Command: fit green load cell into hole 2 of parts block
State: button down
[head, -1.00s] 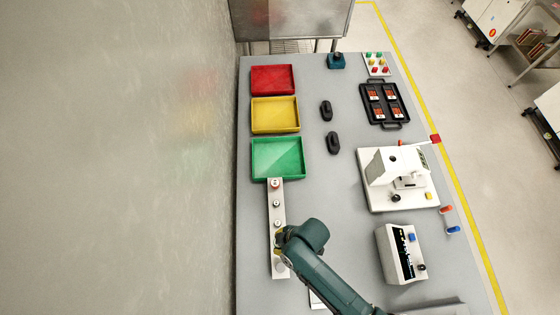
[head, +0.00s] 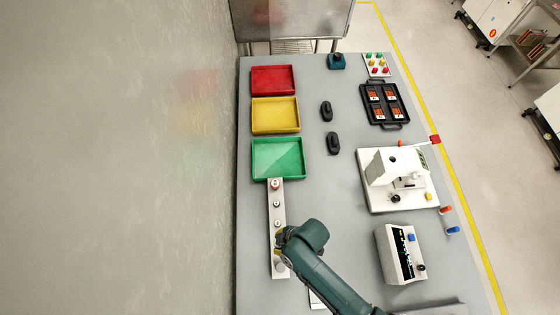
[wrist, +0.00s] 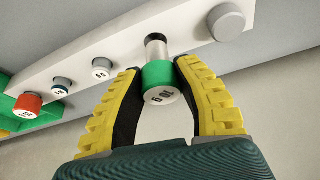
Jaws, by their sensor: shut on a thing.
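The green load cell (wrist: 159,75) has a green band, a pale labelled end face and a grey stem that is dark near its far end. My gripper (wrist: 160,88), with yellow and black fingers, is shut around its green band in the wrist view. The stem points at the pale parts block (wrist: 120,55); I cannot tell whether its tip is in a hole or just above. In the head view the parts block (head: 271,208) lies lengthwise below the green tray, and my gripper is over its lower part, hiding the load cell.
The green tray (head: 278,175) adjoins the block's far end. A white machine (head: 385,195) and a display box (head: 393,255) stand to the right.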

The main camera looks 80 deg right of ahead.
jog(key=shift+f+b, duration=1.1)
jog(key=shift+f, duration=0.7)
jog(key=c, duration=0.7)
grip_release()
jog(key=v, duration=1.2)
